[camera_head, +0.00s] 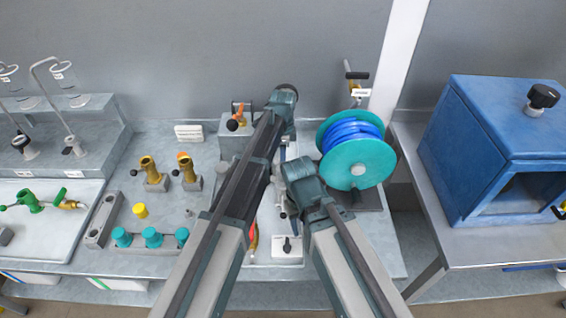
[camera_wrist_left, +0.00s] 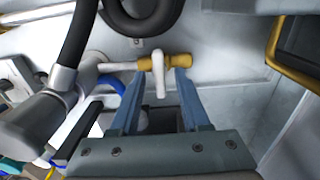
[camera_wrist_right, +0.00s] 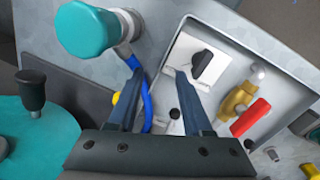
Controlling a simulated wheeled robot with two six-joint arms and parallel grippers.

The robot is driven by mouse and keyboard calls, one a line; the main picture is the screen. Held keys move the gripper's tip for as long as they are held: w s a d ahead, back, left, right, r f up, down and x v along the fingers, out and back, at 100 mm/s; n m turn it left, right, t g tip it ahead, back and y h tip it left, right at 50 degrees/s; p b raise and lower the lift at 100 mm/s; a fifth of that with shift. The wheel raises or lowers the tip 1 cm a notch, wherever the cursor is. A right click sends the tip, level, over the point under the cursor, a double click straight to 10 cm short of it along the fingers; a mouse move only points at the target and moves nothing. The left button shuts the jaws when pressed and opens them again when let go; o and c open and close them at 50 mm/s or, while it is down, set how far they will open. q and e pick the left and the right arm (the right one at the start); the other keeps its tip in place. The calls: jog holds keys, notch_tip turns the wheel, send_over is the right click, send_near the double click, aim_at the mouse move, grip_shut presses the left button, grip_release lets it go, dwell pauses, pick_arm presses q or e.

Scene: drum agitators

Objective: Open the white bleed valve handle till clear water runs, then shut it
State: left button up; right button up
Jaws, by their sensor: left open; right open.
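The white bleed valve handle (camera_wrist_left: 160,75) shows in the left wrist view, hanging down across a small brass valve (camera_wrist_left: 148,64) on a pale pipe. My left gripper (camera_wrist_left: 158,80) is open, with its fingertips apart on either side of the handle; whether they touch it I cannot tell. No running water is visible there. In the head view my arms hide this valve. My right gripper (camera_wrist_right: 158,70) is open and empty, above a white plate with a black knob (camera_wrist_right: 202,67).
A brass valve with a red handle (camera_wrist_right: 250,117) lies right of the white plate. A teal reel with blue hose (camera_head: 358,163) stands right of my arms. Brass and teal fittings (camera_head: 152,238) sit on the bench at left. A blue cabinet (camera_head: 500,150) stands at right.

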pick_arm(q)
grip_shut()
jog(key=shift+n, duration=0.4)
jog(key=n, duration=1.2)
jog(key=shift+n, duration=2)
jog(key=shift+f, duration=0.1)
